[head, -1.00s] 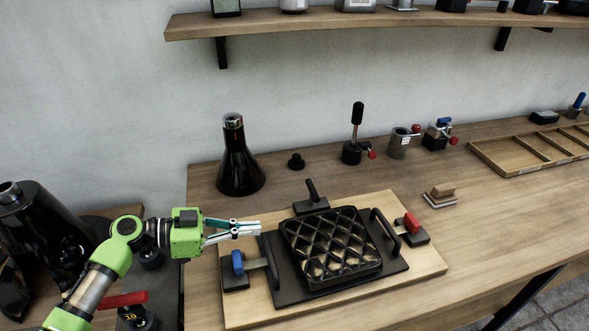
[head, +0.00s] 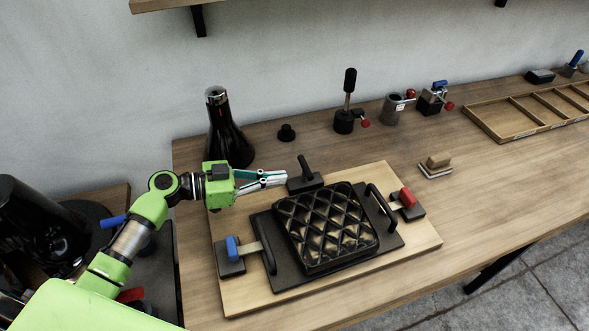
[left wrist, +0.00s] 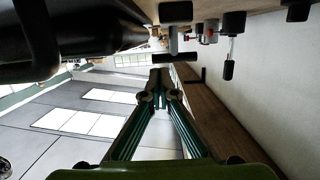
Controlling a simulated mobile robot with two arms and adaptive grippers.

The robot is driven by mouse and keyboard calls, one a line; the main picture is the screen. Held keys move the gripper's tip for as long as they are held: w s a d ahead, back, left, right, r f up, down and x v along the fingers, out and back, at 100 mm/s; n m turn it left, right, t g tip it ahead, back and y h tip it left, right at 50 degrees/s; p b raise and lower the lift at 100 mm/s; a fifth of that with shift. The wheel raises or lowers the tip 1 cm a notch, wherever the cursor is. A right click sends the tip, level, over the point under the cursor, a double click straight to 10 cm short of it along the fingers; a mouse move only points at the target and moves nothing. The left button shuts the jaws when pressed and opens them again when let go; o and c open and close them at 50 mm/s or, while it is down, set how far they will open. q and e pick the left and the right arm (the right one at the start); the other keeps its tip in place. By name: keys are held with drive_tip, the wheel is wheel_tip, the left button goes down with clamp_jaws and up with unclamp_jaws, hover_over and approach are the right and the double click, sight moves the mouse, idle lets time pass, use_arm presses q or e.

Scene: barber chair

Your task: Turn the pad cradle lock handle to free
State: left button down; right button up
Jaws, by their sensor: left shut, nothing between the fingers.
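The pad cradle is a black base plate (head: 262,225) with bar handles on a light wooden board (head: 225,297), bearing a black quilted pad (head: 327,225). A black lever handle (head: 303,166) stands tilted on a small block at the cradle's back edge. A blue-handled clamp (head: 232,250) is at the left side and a red-handled clamp (head: 407,200) at the right. I cannot tell for certain which is the lock handle. My left gripper (head: 285,177) is shut and empty, its tips just left of the black lever; touching cannot be told. Its closed fingertips (left wrist: 158,92) show in the left wrist view. My right gripper is not in view.
A black flask (head: 230,135), a small black knob (head: 287,133), a black-handled lever fixture (head: 346,110) and metal clamps (head: 432,98) stand along the back. A wooden compartment tray (head: 530,110) is at the right.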

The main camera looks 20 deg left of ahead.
sight(305, 175)
use_arm(q)
drive_tip(key=p+x, duration=0.1)
drive_tip(key=x, duration=0.3)
drive_tip(key=shift+r, duration=0.15)
drive_tip(key=shift+w+d+f+p, duration=0.25)
drive_tip(key=shift+d+p, duration=0.05)
drive_tip(key=shift+d, duration=0.15)
drive_tip(key=shift+d+f, duration=0.1)
